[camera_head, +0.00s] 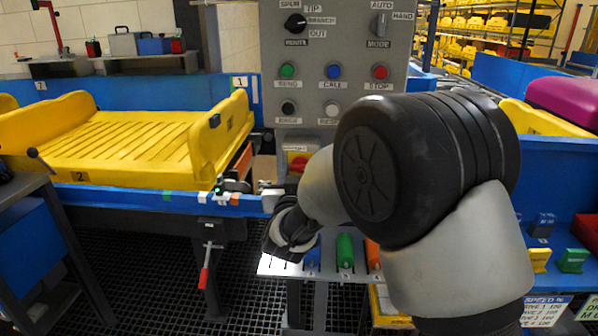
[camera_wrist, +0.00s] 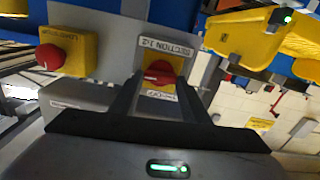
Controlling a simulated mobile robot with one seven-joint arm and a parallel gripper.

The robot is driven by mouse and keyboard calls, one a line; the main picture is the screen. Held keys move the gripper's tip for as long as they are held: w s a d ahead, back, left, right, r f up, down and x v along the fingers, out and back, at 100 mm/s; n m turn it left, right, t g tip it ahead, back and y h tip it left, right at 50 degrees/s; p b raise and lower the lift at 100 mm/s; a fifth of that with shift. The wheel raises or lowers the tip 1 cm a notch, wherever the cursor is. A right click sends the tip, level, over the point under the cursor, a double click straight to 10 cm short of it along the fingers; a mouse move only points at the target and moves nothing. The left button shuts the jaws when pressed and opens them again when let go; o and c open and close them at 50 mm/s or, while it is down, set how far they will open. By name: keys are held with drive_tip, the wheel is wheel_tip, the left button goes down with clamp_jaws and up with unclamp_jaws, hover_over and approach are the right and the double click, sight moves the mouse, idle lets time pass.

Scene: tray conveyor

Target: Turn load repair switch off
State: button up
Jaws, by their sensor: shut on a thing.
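In the wrist view, a red rotary switch knob (camera_wrist: 157,72) sits on a yellow plate between the dark fingers of my gripper (camera_wrist: 163,84). The fingers are shut on it. The exact knob angle is unclear. In the head view my gripper (camera_head: 288,238) is low, left of my arm and below the grey control panel (camera_head: 345,62). The knob it holds is hidden there. I cannot read "load repair" on any label.
A red mushroom button (camera_wrist: 50,57) on a yellow box is left of the held switch. A red-and-yellow switch (camera_head: 298,162) is low on the panel. A yellow tray (camera_head: 112,145) rests on the conveyor at left. A red-handled lever (camera_head: 204,275) hangs below the conveyor.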

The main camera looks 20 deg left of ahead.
drive_tip(key=n+p, duration=0.1)
drive_tip(key=n, duration=0.3)
drive_tip(key=shift+a+r, duration=0.1)
drive_tip(key=n+p, duration=0.2)
drive_tip(key=n, duration=0.2)
drive_tip(key=shift+n+p, duration=0.35)
drive_tip(key=shift+n, duration=0.05)
drive_tip(key=n+p, duration=0.2)
drive_tip(key=n, duration=0.2)
drive_tip(key=shift+f+n+p, duration=0.2)
drive_tip(key=shift+n+p, duration=0.9)
drive_tip(key=shift+n, duration=0.9)
drive_tip(key=o, duration=1)
drive_tip(key=shift+o, duration=0.2)
drive_tip(key=shift+s, duration=0.1)
drive_tip(key=p+v, duration=0.1)
drive_tip(key=v, duration=1.6)
drive_tip(key=shift+s, duration=0.15)
